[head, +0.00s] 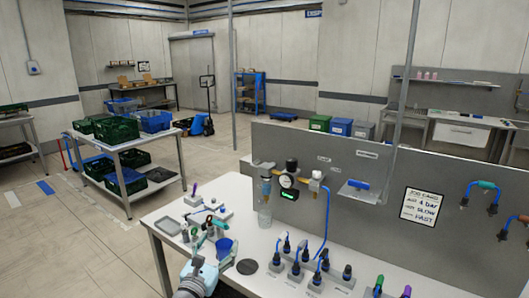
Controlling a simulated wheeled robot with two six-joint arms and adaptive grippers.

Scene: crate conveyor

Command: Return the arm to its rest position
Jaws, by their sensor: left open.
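My left gripper (200,268) comes in at the bottom, low over the front left of the white workbench (205,178). It is pale with teal parts, and its jaws are open. Nothing clearly shows between them, though the fingers are small in the view. A blue cup (224,246) stands just beyond and to the right of the gripper; I cannot tell whether they touch. A black round pad (246,267) lies on the bench to the right of the cup. My right gripper is not in view.
Small fittings and a grey tray (167,227) lie behind the gripper. Several black-and-blue connectors (297,264) stand in grey blocks at right. A grey panel (335,158) with a gauge (286,181) and job card (420,207) rises behind. A trolley with green crates (116,130) stands back left.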

